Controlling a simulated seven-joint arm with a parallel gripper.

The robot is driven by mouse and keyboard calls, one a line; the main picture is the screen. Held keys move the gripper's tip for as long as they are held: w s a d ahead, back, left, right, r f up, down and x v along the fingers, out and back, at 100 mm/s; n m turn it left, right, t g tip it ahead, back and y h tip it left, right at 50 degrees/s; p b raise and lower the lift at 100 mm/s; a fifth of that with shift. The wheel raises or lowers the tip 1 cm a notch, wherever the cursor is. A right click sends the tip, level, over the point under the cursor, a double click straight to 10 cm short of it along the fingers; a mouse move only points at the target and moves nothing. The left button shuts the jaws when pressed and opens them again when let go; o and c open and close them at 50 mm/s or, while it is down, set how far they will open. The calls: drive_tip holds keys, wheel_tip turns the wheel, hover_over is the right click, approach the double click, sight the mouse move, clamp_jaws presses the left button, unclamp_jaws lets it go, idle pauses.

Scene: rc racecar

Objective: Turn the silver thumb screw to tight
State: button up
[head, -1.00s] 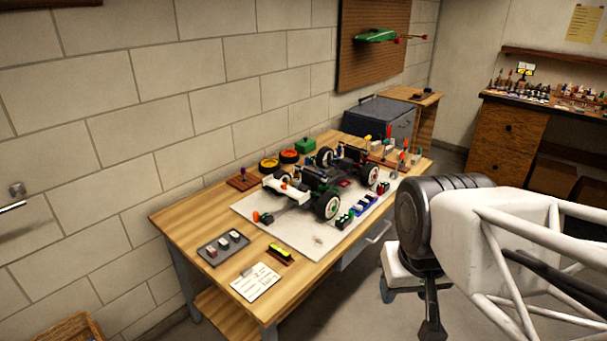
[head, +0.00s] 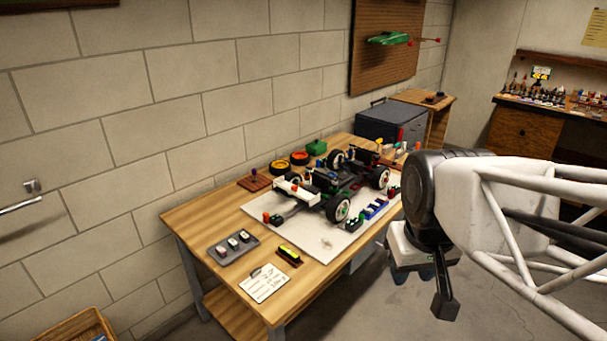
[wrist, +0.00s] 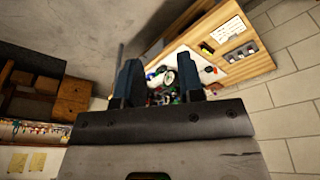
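The RC car (head: 340,185) stands on a white mat (head: 327,243) on the wooden workbench. I cannot make out a silver thumb screw; at this size the car's small parts do not separate. My gripper (head: 443,300) is at the right of the head view, in front of the bench and well apart from the car. In the wrist view my gripper (wrist: 166,85) shows two dark fingers spread apart with nothing held between them. Part of the car shows beyond the fingers.
A grey tray (head: 222,257) with small parts and a white note card (head: 265,283) lie on the bench's near end. Yellow and orange wheels (head: 299,158) lie by the wall. A grey toolbox (head: 390,122) stands behind. Open floor lies in front of the bench.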

drive_tip(key=w+a+r+n+g, duration=0.1)
drive_tip(key=w+r+n, duration=0.25)
drive_tip(key=w, duration=0.85)
drive_tip(key=w+a+r+n+g, duration=0.1)
drive_tip(key=w+r+n, duration=0.3)
drive_tip(key=w, duration=0.7)
drive_tip(key=w+a+r+n, duration=0.1)
drive_tip(key=w+r+n, duration=0.3)
drive_tip(key=w, duration=0.8)
drive_tip(key=n+g, duration=0.4)
drive_tip(key=n, duration=1.4)
hover_over(307, 182)
drive_tip(key=d, duration=0.2)
wheel_tip(307, 182, down, 20)
drive_tip(key=w+a+f+n+g, duration=0.1)
drive_tip(key=f+n, duration=0.4)
drive_tip(key=f, duration=0.5)
drive_tip(key=shift+w+a+n, duration=0.35)
drive_tip(key=shift+w+a, duration=0.25)
drive_tip(key=shift+w, duration=0.45)
drive_tip(key=shift+f, duration=0.1)
drive_tip(key=shift+x, duration=3.8)
